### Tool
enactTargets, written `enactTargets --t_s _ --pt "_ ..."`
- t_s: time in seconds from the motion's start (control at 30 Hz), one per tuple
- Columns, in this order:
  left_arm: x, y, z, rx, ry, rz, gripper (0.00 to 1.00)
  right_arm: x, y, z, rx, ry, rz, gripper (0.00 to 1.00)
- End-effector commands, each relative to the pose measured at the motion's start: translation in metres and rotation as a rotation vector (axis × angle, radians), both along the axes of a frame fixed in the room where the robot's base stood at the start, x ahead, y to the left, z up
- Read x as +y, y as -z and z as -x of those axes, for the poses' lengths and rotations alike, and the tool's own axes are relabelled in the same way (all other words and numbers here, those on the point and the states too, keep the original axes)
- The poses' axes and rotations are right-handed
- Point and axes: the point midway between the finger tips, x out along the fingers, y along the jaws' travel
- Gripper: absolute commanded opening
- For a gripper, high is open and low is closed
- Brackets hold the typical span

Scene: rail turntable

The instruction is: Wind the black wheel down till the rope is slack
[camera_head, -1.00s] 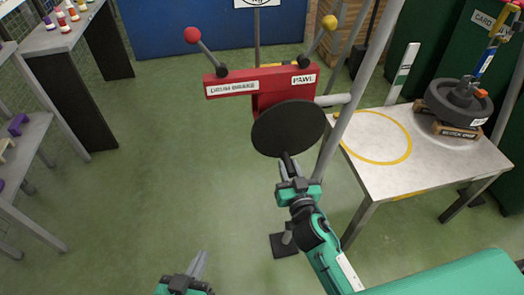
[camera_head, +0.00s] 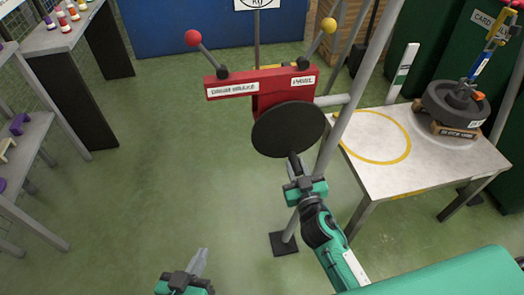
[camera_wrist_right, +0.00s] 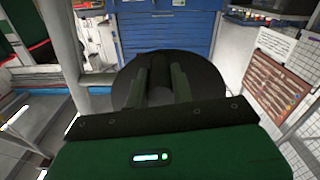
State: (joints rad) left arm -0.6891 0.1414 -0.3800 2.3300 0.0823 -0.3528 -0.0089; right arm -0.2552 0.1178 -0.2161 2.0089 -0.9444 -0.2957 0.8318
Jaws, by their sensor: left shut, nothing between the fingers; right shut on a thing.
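The black wheel (camera_head: 288,129) is a plain disc on the front of the red winch housing (camera_head: 262,86). My right gripper (camera_head: 294,160) is shut at the wheel's lower edge; the exact part it grips is hidden. In the right wrist view the dark fingers (camera_wrist_right: 160,82) lie in front of the wheel (camera_wrist_right: 205,75). My left gripper (camera_head: 201,259) is shut and empty, low in the head view, away from the winch. A black round weight (camera_head: 452,104) hangs under or rests below a blue and yellow fitting (camera_head: 482,62); I cannot make out the rope or its slack.
Red-knobbed (camera_head: 193,38) and yellow-knobbed (camera_head: 329,25) levers rise from the housing. A grey post runs close to the wheel's right. The pale table (camera_head: 400,175) bears a yellow ring and wooden blocks (camera_head: 440,130) under the weight. Open green floor (camera_head: 180,170) lies left.

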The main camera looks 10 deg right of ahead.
Motion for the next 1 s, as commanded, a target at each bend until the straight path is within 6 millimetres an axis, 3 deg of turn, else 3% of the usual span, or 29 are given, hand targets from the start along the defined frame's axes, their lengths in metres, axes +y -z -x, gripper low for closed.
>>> enactTargets --t_s 0.47,1.0 --pt "0.000 -0.002 0.000 0.000 0.000 0.000 0.00 -0.006 0.000 0.000 0.002 0.004 0.040 0.00" --pt "0.000 -0.015 0.000 0.000 0.000 0.000 0.00 -0.023 -0.006 0.000 0.001 0.004 0.239 0.00"
